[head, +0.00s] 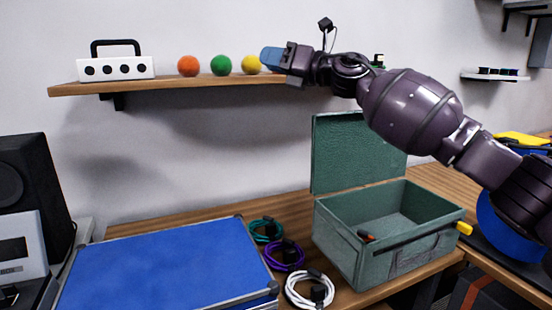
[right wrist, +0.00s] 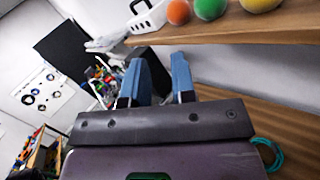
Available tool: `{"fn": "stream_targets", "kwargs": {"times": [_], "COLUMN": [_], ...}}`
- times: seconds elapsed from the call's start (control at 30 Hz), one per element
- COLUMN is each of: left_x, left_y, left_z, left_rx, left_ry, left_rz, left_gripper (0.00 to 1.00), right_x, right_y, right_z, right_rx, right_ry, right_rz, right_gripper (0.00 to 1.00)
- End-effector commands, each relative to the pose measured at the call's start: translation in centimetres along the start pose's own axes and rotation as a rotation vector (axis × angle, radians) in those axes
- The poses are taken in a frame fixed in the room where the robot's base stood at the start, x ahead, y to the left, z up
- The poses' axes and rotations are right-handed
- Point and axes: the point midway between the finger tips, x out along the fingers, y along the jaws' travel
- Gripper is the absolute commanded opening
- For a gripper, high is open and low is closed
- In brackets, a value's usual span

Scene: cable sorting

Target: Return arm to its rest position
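My right gripper (head: 271,57) is raised in front of the wall shelf, with its blue fingers pointing left, close to the yellow ball in the picture. In the right wrist view my right gripper (right wrist: 157,68) has its two blue fingers apart with nothing between them. My right arm reaches in from the right, above the open green toolbox (head: 380,225). My left gripper is in neither view. Green (head: 266,230), purple (head: 285,256) and white (head: 310,289) coiled cables lie on the table left of the toolbox.
The wooden shelf (head: 150,87) holds a white box with a black handle (head: 116,67), an orange ball (head: 188,66), a green ball (head: 221,65) and a yellow ball (head: 251,65). A blue case (head: 165,270) lies at front left. A dark speaker (head: 30,175) stands far left.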

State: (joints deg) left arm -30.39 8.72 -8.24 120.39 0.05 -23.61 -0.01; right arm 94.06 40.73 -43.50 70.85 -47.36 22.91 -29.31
Motion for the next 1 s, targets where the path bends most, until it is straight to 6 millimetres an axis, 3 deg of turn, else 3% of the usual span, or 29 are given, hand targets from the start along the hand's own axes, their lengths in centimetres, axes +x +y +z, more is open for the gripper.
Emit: {"fn": "stream_targets", "kwargs": {"times": [0.27, 0.47, 0.77, 1.0], "left_x": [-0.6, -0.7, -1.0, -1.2], "left_y": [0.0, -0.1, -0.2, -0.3], "left_z": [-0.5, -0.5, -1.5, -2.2], "left_rx": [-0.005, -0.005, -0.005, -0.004], "left_ry": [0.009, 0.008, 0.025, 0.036], "left_rz": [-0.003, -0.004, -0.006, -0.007], "left_gripper": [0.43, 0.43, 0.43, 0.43], "right_x": [-2.2, -5.4, -11.8, -18.0], "right_y": [-0.3, -1.7, -3.7, -4.4], "right_z": [-7.2, -12.3, -20.5, -27.3], "right_rx": [0.614, 1.003, 1.501, 1.824], "right_ry": [-0.226, -0.365, -0.571, -0.739], "right_rz": [0.04, 0.025, -0.039, -0.108], "right_gripper": [0.24, 0.24, 0.24, 0.24]}}
